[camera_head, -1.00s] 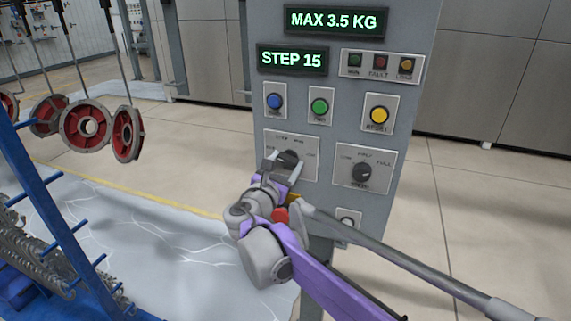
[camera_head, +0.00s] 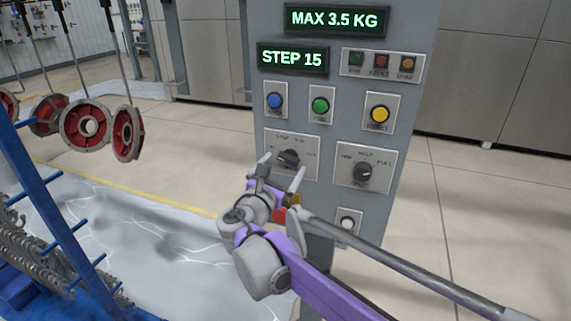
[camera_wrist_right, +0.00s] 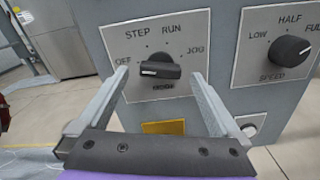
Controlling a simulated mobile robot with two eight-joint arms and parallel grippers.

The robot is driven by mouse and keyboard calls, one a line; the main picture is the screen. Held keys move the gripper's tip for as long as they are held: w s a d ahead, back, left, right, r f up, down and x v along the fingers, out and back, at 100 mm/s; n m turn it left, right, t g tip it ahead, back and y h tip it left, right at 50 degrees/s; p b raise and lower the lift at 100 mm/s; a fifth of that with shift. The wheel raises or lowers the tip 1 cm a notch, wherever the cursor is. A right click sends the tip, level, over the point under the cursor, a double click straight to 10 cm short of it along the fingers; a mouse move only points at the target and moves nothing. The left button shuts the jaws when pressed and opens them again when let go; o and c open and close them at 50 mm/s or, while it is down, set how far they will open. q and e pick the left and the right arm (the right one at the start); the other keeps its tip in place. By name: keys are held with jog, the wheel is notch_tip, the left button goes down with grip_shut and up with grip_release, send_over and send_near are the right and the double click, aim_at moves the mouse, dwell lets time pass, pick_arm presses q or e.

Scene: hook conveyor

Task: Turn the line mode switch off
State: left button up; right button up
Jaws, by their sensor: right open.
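The line mode switch is a dark rotary knob (camera_head: 288,158) on a pale plate on the grey control panel (camera_head: 335,110). In the right wrist view the knob (camera_wrist_right: 157,66) has OFF, STEP, RUN and JOG around it. Its white mark is at the left end, toward the OFF side. My right gripper (camera_head: 283,167) is open, its fingers in front of and just below the knob, apart from it in the head view. In the wrist view the fingers (camera_wrist_right: 160,75) stand left and right of the knob, with nothing held. My left gripper is not in view.
The speed knob (camera_head: 363,171) is right of the mode switch. Blue (camera_head: 275,102), green (camera_head: 320,106) and yellow (camera_head: 379,114) buttons sit above. The display reads STEP 15 (camera_head: 292,59). A red button (camera_head: 280,215) is partly hidden by my gripper. Red wheels (camera_head: 85,127) hang at left.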

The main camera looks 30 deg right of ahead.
jog(key=v, duration=0.8)
jog(key=shift+s+a+b, duration=0.25)
jog(key=shift+s+b, duration=0.05)
jog(key=s+d+f+m+g+y, duration=0.1)
jog(key=s+f+m+g+y, duration=0.2)
jog(key=s+f+m, duration=0.4)
jog(key=s+d+f+m+g+y, duration=0.25)
jog(key=s+f+m, duration=0.25)
jog(key=f, duration=0.5)
jog(key=s+a+f+m+y+p, duration=0.1)
jog(key=s+a+f+m+y, duration=0.7)
jog(key=s+a+f+m, duration=0.2)
jog(key=shift+m+g+p, duration=0.3)
jog(key=shift+m+g, duration=0.05)
jog(key=shift+m, duration=0.25)
jog(key=shift+f, duration=0.1)
